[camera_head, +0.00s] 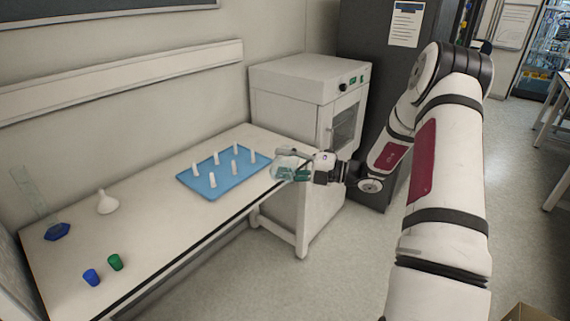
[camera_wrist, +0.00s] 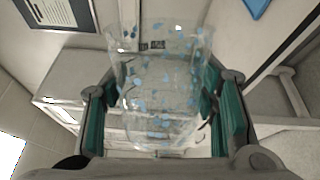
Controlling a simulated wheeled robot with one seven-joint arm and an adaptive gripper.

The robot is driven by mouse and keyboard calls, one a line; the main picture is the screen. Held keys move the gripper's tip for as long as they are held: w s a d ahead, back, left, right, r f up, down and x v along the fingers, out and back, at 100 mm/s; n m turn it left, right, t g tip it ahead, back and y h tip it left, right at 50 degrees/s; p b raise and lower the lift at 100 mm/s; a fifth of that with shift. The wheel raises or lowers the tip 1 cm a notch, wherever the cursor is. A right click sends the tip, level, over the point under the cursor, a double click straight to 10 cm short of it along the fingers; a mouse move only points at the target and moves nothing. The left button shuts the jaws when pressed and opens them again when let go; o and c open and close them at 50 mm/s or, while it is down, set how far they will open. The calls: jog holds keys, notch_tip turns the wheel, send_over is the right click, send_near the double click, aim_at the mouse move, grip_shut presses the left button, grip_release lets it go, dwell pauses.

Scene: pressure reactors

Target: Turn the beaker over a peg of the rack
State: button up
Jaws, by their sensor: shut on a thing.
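A clear glass beaker (camera_wrist: 158,85) with blue specks is between the fingers of my gripper (camera_wrist: 160,108) in the wrist view. My gripper is shut on its sides, with a green pad on each side. In the head view my gripper (camera_head: 290,170) is at the right end of the table, just right of the rack; the beaker is hard to make out there. The rack is a blue tray (camera_head: 228,185) with several upright white pegs (camera_head: 234,167), all bare. A blue corner of the rack (camera_wrist: 257,6) shows at the top of the wrist view.
A white cabinet (camera_head: 290,85) stands behind the table's right end, close to my gripper. A white funnel (camera_head: 107,203), a blue cup (camera_head: 92,277), a green cup (camera_head: 115,262), a blue-based cylinder (camera_head: 57,231) stand on the left of the table (camera_head: 160,235). Its middle is clear.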

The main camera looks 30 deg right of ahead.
jog(key=shift+n, duration=1.4)
jog(key=n, duration=0.4)
jog(key=shift+n, duration=1.4)
jog(key=n, duration=0.7)
